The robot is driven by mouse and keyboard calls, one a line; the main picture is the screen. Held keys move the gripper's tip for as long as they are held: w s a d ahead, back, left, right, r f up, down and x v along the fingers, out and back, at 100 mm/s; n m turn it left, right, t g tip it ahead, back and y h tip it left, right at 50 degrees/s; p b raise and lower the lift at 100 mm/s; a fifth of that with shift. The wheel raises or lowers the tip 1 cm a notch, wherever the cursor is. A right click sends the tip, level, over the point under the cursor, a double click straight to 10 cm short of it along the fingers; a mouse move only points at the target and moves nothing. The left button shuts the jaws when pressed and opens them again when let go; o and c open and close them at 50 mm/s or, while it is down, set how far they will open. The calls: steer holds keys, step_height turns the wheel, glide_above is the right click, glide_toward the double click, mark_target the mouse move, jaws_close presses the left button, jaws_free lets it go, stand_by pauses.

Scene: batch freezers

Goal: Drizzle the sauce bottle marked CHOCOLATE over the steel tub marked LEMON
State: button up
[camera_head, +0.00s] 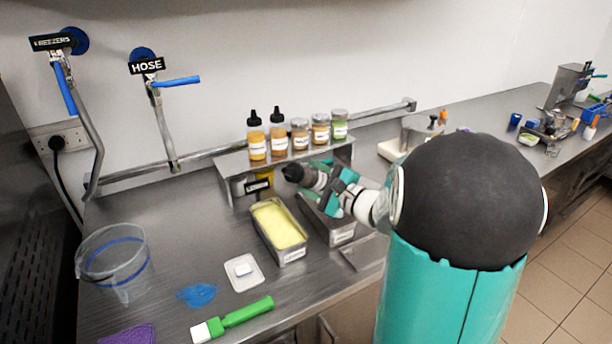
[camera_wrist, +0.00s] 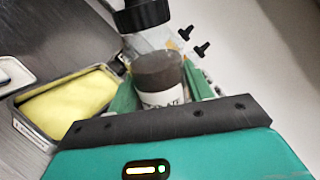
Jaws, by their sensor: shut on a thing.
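My gripper (camera_head: 328,187) is shut on a sauce bottle (camera_wrist: 158,75) with a black cap (camera_head: 293,172). In the wrist view green fingers flank the bottle; its body looks dark brown, clear near the cap, and its white label is only partly legible. In the head view the bottle is tipped well over, cap toward the left, in front of the shelf. A steel tub (camera_head: 292,257) with pale yellow filling stands below and left of it; its label is too small to read. It also shows in the wrist view (camera_wrist: 40,139). No sauce stream is visible.
A second steel tub (camera_head: 342,238) stands right of the yellow one, partly behind my arm. A raised shelf (camera_head: 231,160) holds two capped bottles and several jars. A clear jug (camera_head: 113,265), white dish (camera_head: 244,275) and green-handled brush (camera_head: 245,312) lie left and front.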

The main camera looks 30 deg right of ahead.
mark_target(320, 190)
steer(key=shift+d+f+n, duration=0.45)
steer(key=shift+d+n, duration=0.25)
steer(key=shift+n, duration=0.5)
steer(key=shift+w+d+f+n, duration=0.1)
steer(key=shift+f+n, duration=0.25)
steer(key=shift+n, duration=0.2)
steer(key=shift+w+d+f+n, duration=0.1)
steer(key=shift+f+n, duration=0.25)
steer(key=shift+n, duration=0.2)
steer(key=shift+f+n, duration=0.25)
steer(key=shift+n, duration=0.25)
steer(key=shift+w+f+n, duration=0.1)
steer(key=shift+f+n, duration=0.55)
steer(key=shift+n, duration=0.45)
steer(key=shift+f+n, duration=0.45)
steer(key=shift+n, duration=0.65)
steer(key=n, duration=0.1)
steer(key=r+n, duration=0.1)
steer(key=a+r+n, duration=0.1)
steer(key=shift+s+a+r, duration=0.1)
steer(key=shift+s+r, duration=0.15)
steer(key=shift+s, duration=0.05)
steer(key=shift+a+r+n, duration=0.4)
steer(key=shift+r+n, duration=0.35)
steer(key=shift+n, duration=0.35)
steer(key=shift+s, duration=0.1)
